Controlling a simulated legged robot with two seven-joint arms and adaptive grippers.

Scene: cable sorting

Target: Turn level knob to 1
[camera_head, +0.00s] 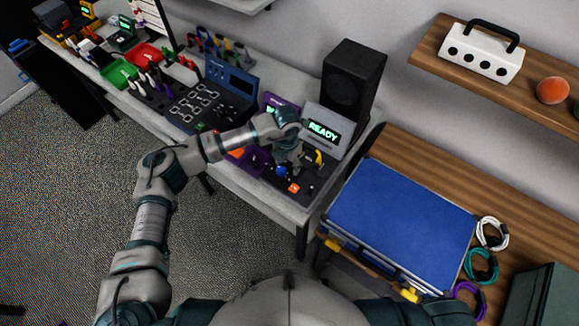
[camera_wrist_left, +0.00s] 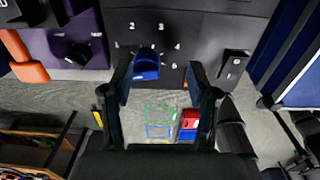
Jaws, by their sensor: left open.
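The level knob (camera_wrist_left: 145,66) is blue and sits on a dark panel (camera_wrist_left: 210,35) in the left wrist view. Printed marks surround it; 2, 3 and 4 are readable, but its exact setting is not clear. In the head view the blue knob (camera_head: 281,172) shows just below my left gripper (camera_head: 286,163). In the left wrist view my left gripper (camera_wrist_left: 160,75) is open, its fingers pointing at the panel. The knob shows between the fingertips, nearer the left one; contact cannot be told. My right gripper is not in view.
A READY screen (camera_head: 323,132) stands behind the panel, with a black speaker (camera_head: 352,80) behind it. A purple module (camera_wrist_left: 70,40) with an orange part (camera_wrist_left: 28,72) lies left of the panel. A dark switch block (camera_wrist_left: 233,66) is at right. A blue case (camera_head: 400,220) stands right of the bench.

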